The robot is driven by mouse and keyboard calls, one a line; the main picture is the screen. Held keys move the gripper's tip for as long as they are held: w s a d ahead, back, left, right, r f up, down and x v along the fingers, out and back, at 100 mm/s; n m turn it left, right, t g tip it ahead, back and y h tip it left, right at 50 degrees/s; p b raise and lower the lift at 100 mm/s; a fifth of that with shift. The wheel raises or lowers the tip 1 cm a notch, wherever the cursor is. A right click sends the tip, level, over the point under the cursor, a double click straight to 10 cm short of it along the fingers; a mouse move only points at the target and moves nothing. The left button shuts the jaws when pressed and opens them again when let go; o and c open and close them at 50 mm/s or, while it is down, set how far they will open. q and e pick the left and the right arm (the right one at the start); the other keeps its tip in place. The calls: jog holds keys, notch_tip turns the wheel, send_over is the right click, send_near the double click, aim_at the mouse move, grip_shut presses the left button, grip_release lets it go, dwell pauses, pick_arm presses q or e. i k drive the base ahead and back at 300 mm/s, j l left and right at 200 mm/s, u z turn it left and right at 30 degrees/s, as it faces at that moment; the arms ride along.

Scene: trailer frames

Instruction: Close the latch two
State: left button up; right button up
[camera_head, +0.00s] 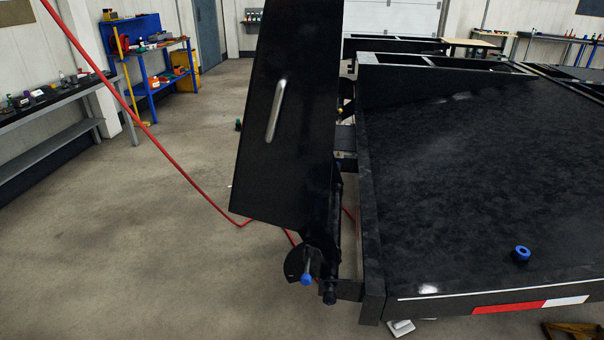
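A lever with a blue knob (306,280) sticks out from a black round plate (294,263) at the lower end of a tall black panel (285,110). It looks like a latch, but I cannot tell which numbered latch it is or whether it is fully shut. The panel stands nearly upright, leans slightly, and carries a silver bar handle (276,110). A black rod with a dark end (330,297) sits beside the lever. The black trailer frame (372,200) is just right of the panel. Neither of my grippers is in view.
A red hose (150,133) runs down to the floor and behind the panel. Workbenches (50,150) and a blue shelf (160,75) stand at the left. The floor (130,250) left of the panel is clear.

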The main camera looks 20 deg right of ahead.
aim_at(306, 278)
jog(key=i+j, duration=0.5)
jog(key=j, duration=0.2)
jog(key=i+j+z, duration=0.1)
jog(key=i+j, duration=0.35)
jog(key=j, duration=0.3)
